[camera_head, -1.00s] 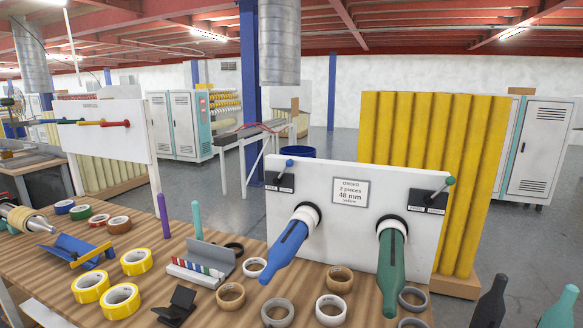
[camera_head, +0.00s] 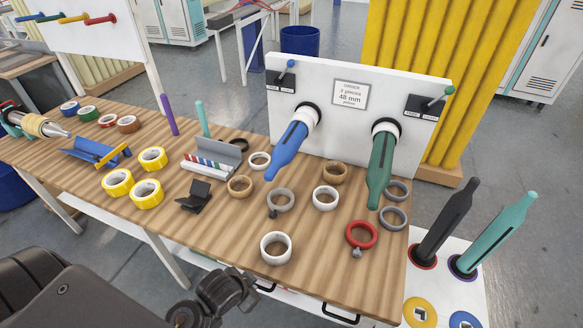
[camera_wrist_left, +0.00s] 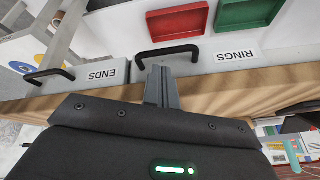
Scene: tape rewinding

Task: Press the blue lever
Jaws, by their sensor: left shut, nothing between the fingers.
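The blue lever (camera_head: 291,63) is a small lever with a blue knob on a black plate at the upper left of the white upright panel (camera_head: 330,130). It stands raised, and nothing touches it. My left gripper (camera_wrist_left: 162,88) is shut and empty in the left wrist view, by the table's front edge and the drawer handles, far from the lever. In the head view a dark part of my left arm (camera_head: 222,292) shows low in front of the table. The lever is not in the wrist view. My right gripper is not in view.
A blue tapered mandrel (camera_head: 292,148) and a green one (camera_head: 381,165) stick out from the panel. A green-knobbed lever (camera_head: 447,91) is at the panel's right. Tape rolls, including a white roll (camera_head: 275,248), lie across the wooden table (camera_head: 215,235). A black drawer handle (camera_wrist_left: 168,54) shows.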

